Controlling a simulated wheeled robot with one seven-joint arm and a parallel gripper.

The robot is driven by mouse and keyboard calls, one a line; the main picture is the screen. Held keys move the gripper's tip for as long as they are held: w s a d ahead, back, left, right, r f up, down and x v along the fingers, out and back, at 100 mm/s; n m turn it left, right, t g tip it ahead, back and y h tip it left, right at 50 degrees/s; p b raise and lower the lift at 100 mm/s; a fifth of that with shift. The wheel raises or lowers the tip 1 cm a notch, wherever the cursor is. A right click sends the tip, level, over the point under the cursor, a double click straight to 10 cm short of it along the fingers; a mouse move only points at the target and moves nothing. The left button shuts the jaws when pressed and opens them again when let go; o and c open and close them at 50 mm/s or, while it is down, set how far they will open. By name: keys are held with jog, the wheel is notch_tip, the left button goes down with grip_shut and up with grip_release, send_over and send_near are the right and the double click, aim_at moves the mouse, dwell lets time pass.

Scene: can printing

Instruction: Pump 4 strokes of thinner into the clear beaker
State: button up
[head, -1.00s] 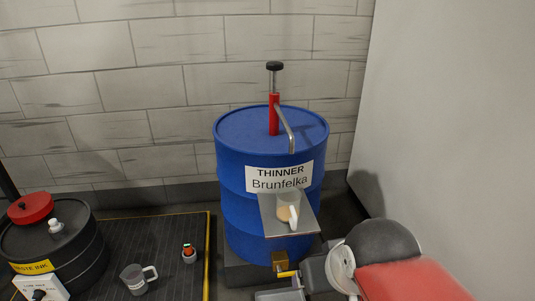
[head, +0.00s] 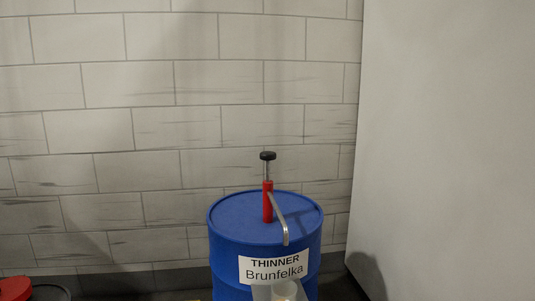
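The blue thinner drum (head: 230,255) stands against the wall at the bottom middle, with a white label (head: 274,267) reading THINNER Brunfelka. The red hand pump (head: 268,202) rises from its lid, its black knob (head: 268,156) raised on a bare rod. The pump's grey spout (head: 283,228) bends down over the drum's front edge. The clear beaker (head: 284,290) stands below the spout at the bottom edge, and only its upper part shows. My gripper is not in the head view.
A grey shelf plate (head: 262,293) at the drum's front is cut off by the bottom edge. A red lid (head: 15,288) shows at the bottom left corner. A plain pale wall (head: 450,150) closes the right side. The space above the pump knob is clear.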

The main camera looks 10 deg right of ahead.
grip_shut()
dwell(0.3)
dwell(1.2)
